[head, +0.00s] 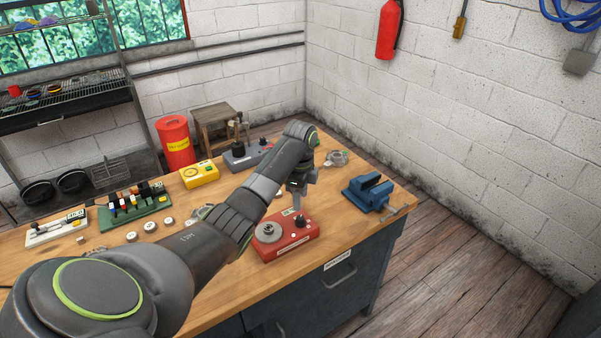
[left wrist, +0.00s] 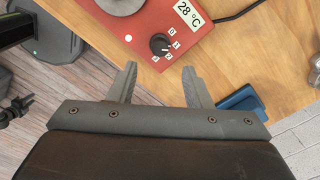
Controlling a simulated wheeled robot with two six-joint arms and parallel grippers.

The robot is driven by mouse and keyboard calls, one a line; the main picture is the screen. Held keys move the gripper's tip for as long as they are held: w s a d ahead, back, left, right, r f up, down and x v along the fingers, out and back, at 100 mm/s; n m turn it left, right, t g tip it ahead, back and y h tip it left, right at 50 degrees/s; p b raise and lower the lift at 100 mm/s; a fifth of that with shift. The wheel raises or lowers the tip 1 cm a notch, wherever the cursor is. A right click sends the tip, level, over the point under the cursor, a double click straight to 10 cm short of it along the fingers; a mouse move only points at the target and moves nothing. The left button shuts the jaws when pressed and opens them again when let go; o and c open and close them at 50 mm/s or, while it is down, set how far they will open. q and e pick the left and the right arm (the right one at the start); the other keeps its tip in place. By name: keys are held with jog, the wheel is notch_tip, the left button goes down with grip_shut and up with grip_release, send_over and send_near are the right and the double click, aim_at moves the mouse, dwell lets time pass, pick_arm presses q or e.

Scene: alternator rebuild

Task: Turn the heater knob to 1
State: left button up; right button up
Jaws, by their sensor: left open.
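The heater is a red box (head: 287,238) near the table's front edge, with a round metal plate (head: 268,232) on top. It also shows in the left wrist view (left wrist: 150,20), where its display (left wrist: 187,13) reads 28 °C and a small light glows. Its black knob (left wrist: 160,44) has small marks beside it; which mark it points to is too small to tell surely. My left gripper (head: 297,203) is above the knob side of the heater. In the left wrist view my left gripper (left wrist: 159,69) is open and empty, its fingertips short of the knob and apart from it in the picture.
A blue vise (head: 369,191) stands to the right on the table. A yellow meter (head: 199,174), a grey device (head: 247,153) and a green rack (head: 140,203) stand behind and left. The wood between heater and vise is mostly clear.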

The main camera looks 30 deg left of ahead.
pick_arm(q)
notch_tip(320, 180, up, 10)
jog(key=p, duration=0.3)
jog(key=shift+f, duration=0.15)
dwell(0.3)
